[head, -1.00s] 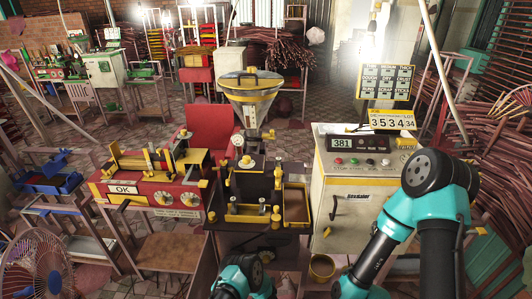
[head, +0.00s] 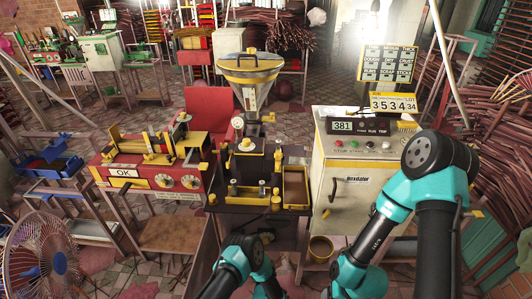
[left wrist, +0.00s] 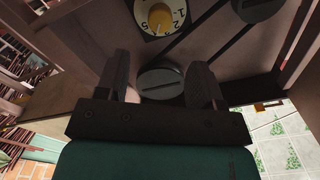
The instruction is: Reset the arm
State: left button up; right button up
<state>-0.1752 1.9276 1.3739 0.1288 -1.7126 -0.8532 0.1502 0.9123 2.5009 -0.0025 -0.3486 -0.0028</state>
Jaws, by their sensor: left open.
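My left arm (head: 245,255) rises at the bottom middle of the head view, in front of the black extruder stand; its gripper is not visible there. In the left wrist view my left gripper (left wrist: 161,70) is open, its two dark fingers apart with nothing held between them. A slotted round grey disc (left wrist: 160,82) and a dial with a yellow knob (left wrist: 160,16) show beyond the fingers; I cannot tell whether anything touches. My right arm (head: 425,185) is bent at the right of the head view, in front of the control cabinet; its gripper is out of view.
The extruder with its hopper (head: 250,72) stands in the middle. A red machine marked OK (head: 150,178) is to its left, the white control cabinet (head: 340,190) to its right. A yellow bucket (head: 320,248) sits low between my arms. A fan (head: 45,260) stands at bottom left.

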aim_at(266, 243)
pick_arm(q)
jog(key=w, duration=1.1)
jog(key=shift+d, duration=0.25)
jog(key=shift+w, duration=0.15)
jog(key=shift+n, duration=3.2)
jog(key=shift+c, duration=0.2)
